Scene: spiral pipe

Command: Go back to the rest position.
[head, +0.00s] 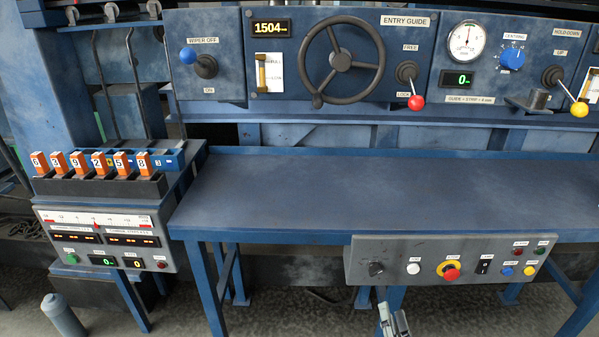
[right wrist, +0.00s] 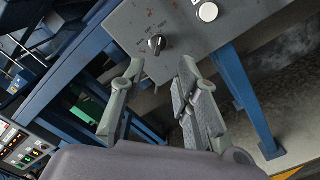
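My right gripper (head: 393,318) shows at the bottom edge of the head view, in front of the grey control box (head: 450,257) under the table's front edge. In the right wrist view my right gripper (right wrist: 161,72) has its two fingers apart with nothing between them. Beyond the fingertips is the black rotary knob (right wrist: 157,43) of that box, apart from the fingers as far as I can tell. I cannot make out my left gripper in either view.
A bare blue table (head: 330,190) fills the middle. Behind it stands a panel with a handwheel (head: 342,60), a red-knobbed lever (head: 416,102) and a yellow-knobbed lever (head: 578,109). At left is a console (head: 105,240) with orange numbered levers. A grey cylinder (head: 62,316) shows bottom left.

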